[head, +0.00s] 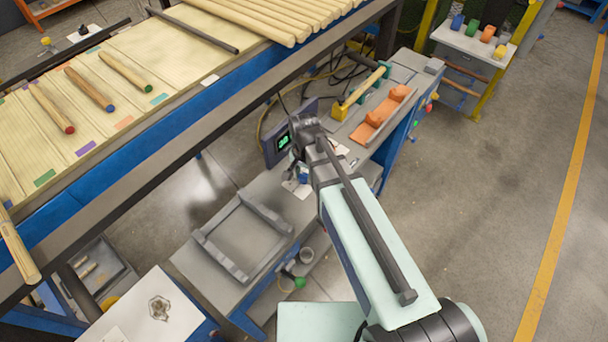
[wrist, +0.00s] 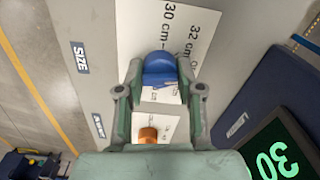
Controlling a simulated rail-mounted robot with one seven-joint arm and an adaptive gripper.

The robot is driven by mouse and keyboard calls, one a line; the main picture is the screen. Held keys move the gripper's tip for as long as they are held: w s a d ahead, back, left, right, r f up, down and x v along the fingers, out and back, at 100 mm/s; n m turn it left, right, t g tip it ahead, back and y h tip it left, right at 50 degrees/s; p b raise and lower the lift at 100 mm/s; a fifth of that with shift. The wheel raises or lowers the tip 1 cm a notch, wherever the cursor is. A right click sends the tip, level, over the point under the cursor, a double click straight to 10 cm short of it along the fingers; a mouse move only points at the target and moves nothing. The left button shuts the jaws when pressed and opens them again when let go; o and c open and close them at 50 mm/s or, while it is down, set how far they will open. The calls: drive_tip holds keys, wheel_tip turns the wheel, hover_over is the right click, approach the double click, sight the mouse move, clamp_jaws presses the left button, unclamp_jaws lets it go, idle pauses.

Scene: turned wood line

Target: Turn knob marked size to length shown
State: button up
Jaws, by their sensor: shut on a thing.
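The blue knob (wrist: 159,66) is on a white dial card (wrist: 186,22) on a grey panel. The card carries length marks, with 30 cm and 32 cm readable. A dark SIZE label (wrist: 80,58) is at its left. My gripper (wrist: 160,88) is shut on the blue knob, with a finger on each side. The fingers and palm hide the lower part of the card. A display (wrist: 280,155) shows large green digits at the lower right, partly cut off. In the head view my gripper (head: 302,172) is at the panel, beside the display (head: 284,142), and mostly hides the knob.
An orange knob (wrist: 148,134) on a second card sits close below, near my gripper's palm. A grey bench with an empty frame (head: 242,238) is left of my arm. Wooden rods (head: 90,88) lie on the table behind. The floor at right is clear.

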sight(304, 175)
drive_tip(key=n+b, duration=0.1)
drive_tip(key=n, duration=0.3)
drive_tip(key=shift+n, duration=0.3)
drive_tip(key=n, duration=0.3)
drive_tip(key=shift+n+b, duration=0.3)
drive_tip(key=shift+b, duration=0.05)
drive_tip(key=n, duration=0.3)
drive_tip(key=shift+n, duration=0.3)
drive_tip(key=shift+n+b, duration=0.4)
drive_tip(key=shift+n, duration=1.6)
drive_tip(key=o, duration=1.2)
drive_tip(key=shift+c, duration=0.2)
wheel_tip(304, 175, up, 12)
